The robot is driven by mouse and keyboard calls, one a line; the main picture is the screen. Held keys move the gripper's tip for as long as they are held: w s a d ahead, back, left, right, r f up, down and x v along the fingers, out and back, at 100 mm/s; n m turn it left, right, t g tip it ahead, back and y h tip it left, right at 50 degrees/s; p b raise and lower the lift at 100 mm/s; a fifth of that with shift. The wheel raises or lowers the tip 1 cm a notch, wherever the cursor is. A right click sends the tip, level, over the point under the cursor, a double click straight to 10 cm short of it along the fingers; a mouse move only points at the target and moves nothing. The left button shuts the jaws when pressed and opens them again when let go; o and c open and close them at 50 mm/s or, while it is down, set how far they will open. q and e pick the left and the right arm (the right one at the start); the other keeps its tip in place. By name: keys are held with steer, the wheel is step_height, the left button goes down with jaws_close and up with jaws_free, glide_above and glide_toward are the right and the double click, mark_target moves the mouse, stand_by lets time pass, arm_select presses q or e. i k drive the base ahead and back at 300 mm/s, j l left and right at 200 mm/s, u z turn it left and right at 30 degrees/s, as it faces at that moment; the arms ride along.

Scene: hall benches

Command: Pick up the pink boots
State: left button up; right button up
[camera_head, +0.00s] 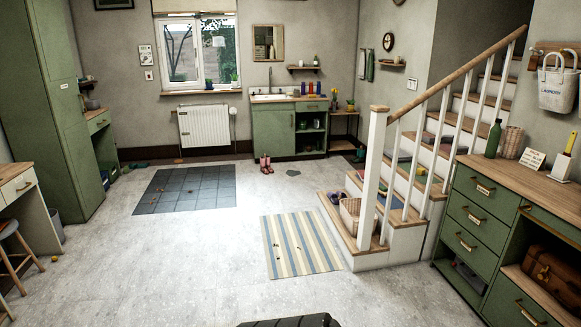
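The pink boots (266,164) stand upright, side by side, on the grey floor at the far side of the room, in front of the green sink cabinet (273,133). They look small from here, and nothing blocks my view of them. Neither of my grippers shows in the head view. A dark part at the bottom edge appears to be mine.
A blue-grey tiled mat (187,190) lies left of the boots, and a striped rug (297,245) lies nearer, slightly right. A staircase (400,215) and green drawers (478,225) bound the right; a stool (14,260) stands left. The middle floor is clear.

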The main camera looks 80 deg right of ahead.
mark_target(265, 161)
steer(key=z, duration=3)
steer(key=i+j+u, duration=0.15)
steer(key=i+u, duration=0.3)
steer(key=i, duration=0.6)
steer(key=i+j, duration=0.1)
steer(key=i, duration=4)
steer(key=i+z, duration=0.15)
steer(key=i, duration=0.55)
steer(key=i+z, duration=0.15)
steer(key=i, duration=0.55)
steer(key=i+j+z, duration=0.15)
steer(key=i, duration=0.5)
steer(key=i+z, duration=0.3)
steer(key=i, duration=0.15)
steer(key=i+z, duration=0.3)
steer(key=i, duration=0.15)
steer(key=i+j+z, duration=0.15)
steer(key=i+z, duration=0.15)
steer(key=i, duration=0.15)
steer(key=i+j+z, duration=0.3)
steer(key=i, duration=0.15)
steer(key=i+j+z, duration=0.3)
steer(key=i+j, duration=0.05)
steer(key=i, duration=0.05)
